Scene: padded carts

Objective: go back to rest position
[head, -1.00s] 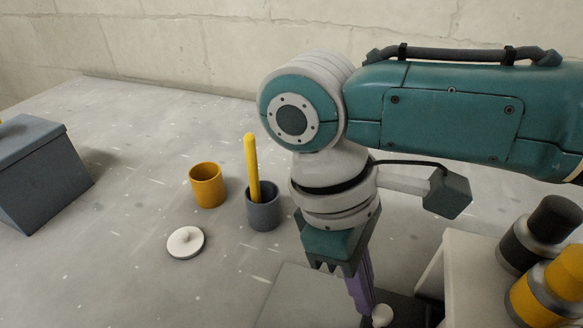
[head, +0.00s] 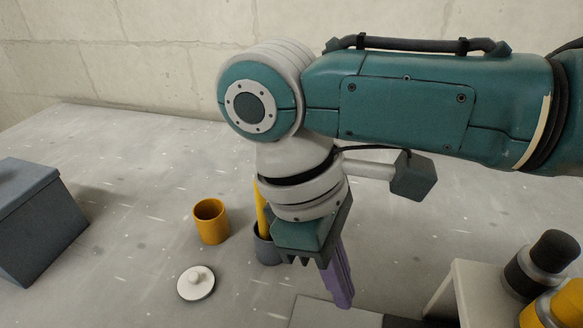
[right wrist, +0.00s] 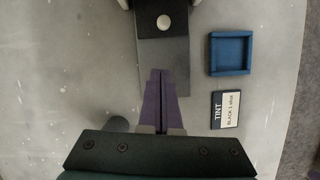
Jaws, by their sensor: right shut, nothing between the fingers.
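My right gripper (head: 343,303) hangs down from the teal and grey arm. Its purple fingers are shut with nothing between them. In the right wrist view the shut fingers (right wrist: 162,74) point toward a dark grey board (right wrist: 163,52) with a round white knob (right wrist: 164,22) on it. In the head view the gripper is beside the grey cup (head: 265,254), which is partly hidden behind my wrist. My left gripper is not in view.
A yellow stick (head: 261,212) stands in the grey cup. An orange-yellow cup (head: 210,225), a white lid (head: 196,284) and a grey box (head: 35,225) are to the left. A white stand (head: 480,285) and bottles are right. A blue tray (right wrist: 231,70) and a TINT card (right wrist: 226,110) show.

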